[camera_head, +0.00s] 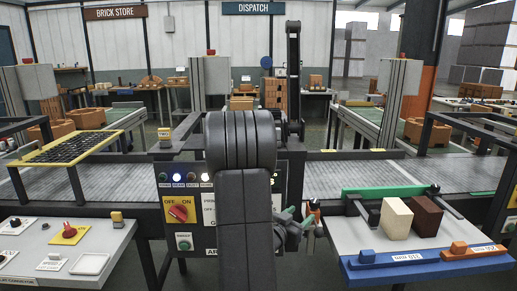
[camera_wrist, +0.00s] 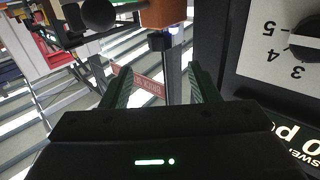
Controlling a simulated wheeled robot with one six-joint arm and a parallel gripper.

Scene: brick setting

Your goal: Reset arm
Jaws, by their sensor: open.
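My arm stands folded up in the middle of the head view and hides part of the control panel (camera_head: 207,213) behind it. My gripper (camera_wrist: 160,82) shows in the wrist view with two green ribbed fingers spread apart and nothing between them. In the head view the gripper (camera_head: 291,228) is low, just right of my arm, in front of the conveyor and partly hidden. A dark dial (camera_wrist: 306,42) on a white numbered plate is close to the right of the fingers in the wrist view, apart from them.
A conveyor (camera_head: 400,174) crosses behind my arm. At the right, a tray table (camera_head: 375,245) holds a cream block (camera_head: 396,218) and a dark brown block (camera_head: 426,215). At the left, a grey table (camera_head: 30,240) carries switches. The panel has a red knob (camera_head: 179,212).

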